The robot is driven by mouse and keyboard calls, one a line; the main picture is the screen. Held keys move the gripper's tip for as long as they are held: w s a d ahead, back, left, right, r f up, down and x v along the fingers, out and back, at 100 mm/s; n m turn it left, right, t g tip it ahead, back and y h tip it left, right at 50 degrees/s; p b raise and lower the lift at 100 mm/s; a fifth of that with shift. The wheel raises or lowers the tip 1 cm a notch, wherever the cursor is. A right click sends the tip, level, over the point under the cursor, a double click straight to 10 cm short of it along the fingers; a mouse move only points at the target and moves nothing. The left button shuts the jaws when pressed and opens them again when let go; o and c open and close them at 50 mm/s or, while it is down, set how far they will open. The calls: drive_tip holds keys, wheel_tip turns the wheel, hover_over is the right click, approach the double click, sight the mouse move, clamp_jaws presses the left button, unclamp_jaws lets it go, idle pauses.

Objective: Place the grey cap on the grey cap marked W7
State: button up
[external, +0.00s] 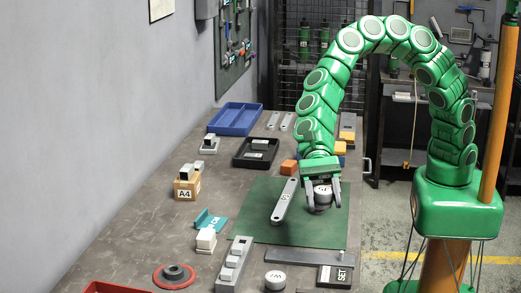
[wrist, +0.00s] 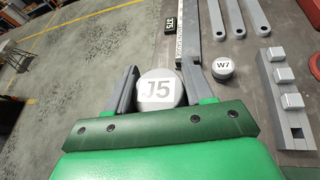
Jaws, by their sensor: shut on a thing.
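My gripper (external: 323,201) is shut on a grey cap with a pale top (external: 322,192), over the green mat; I cannot tell how high. In the wrist view the held cap (wrist: 158,90) reads J5 and sits between the two fingers of my gripper (wrist: 157,82). The grey cap marked W7 (wrist: 222,68) lies to the right of the held cap in the wrist view, apart from it. In the external view the W7 cap (external: 275,280) stands on the bench near the front edge of the picture, nearer the camera than my gripper.
A long grey bar (external: 285,200) lies on the green mat (external: 255,205) beside my gripper. A red dish (external: 174,276) is further left.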

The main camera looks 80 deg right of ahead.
drive_tip(key=shift+s+a+r, duration=0.15)
drive_tip(key=shift+a+r, duration=0.45)
drive_tip(key=shift+a, duration=0.3)
hover_over(276, 280)
drive_tip(key=f, duration=0.5)
drive_tip(key=d+f, duration=0.1)
drive_tip(key=f, duration=0.2)
drive_tip(key=shift+s+f, duration=0.15)
drive_tip(key=shift+s, duration=0.15)
drive_tip(key=shift+w+a+f, duration=0.3)
drive_tip(key=shift+a+f, duration=0.2)
drive_tip(key=shift+f, duration=1.65)
drive_tip(key=shift+f, duration=0.15)
drive_tip(key=o, duration=1.1)
